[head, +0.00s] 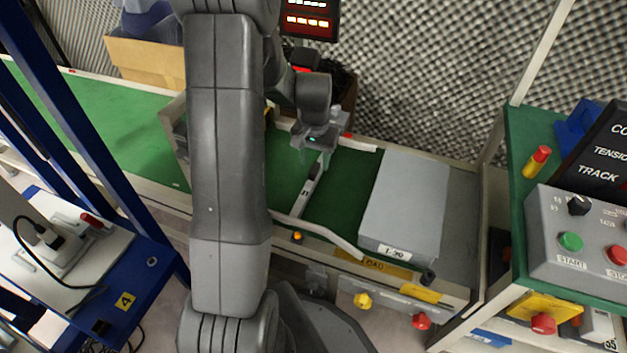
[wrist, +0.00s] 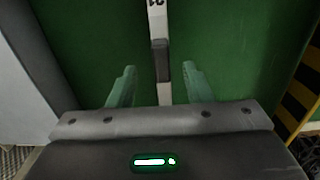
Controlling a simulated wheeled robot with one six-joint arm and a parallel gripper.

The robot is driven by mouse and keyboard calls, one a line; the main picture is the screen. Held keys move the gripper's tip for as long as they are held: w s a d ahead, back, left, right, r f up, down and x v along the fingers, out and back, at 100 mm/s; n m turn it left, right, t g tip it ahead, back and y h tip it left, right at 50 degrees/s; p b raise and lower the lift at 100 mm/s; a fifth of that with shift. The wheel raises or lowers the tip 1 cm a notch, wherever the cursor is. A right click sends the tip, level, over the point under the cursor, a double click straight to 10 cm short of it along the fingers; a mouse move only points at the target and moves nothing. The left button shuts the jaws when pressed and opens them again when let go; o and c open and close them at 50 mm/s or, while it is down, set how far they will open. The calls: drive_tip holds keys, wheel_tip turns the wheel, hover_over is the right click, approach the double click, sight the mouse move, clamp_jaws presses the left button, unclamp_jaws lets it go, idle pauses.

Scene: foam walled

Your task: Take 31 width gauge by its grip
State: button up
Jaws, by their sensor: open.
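The 31 width gauge (head: 304,194) is a narrow pale bar with a dark grip, lying on the green belt. In the wrist view the gauge (wrist: 157,24) runs up the middle of the picture, marked 31 near the top edge, with its dark grip (wrist: 161,58) below that mark. My gripper (head: 314,160) is over the grip end of the gauge. In the wrist view my gripper (wrist: 159,72) is open, one finger on each side of the bar near the grip. Neither finger visibly touches it. The height left above the belt is hard to tell.
A grey box (head: 408,195) labelled 1-30 stands right of the gauge. A pale curved rail (head: 325,236) runs along the near belt edge. A control box (head: 590,240) is far right. Green belt (head: 120,130) lies clear to the left. A yellow-black striped edge (wrist: 300,100) shows in the wrist view.

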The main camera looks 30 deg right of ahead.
sight(314, 167)
drive_tip(key=shift+f+b, duration=1.4)
drive_tip(key=shift+f, duration=1.4)
drive_tip(key=shift+a, duration=0.1)
drive_tip(key=shift+r, duration=0.1)
clamp_jaws()
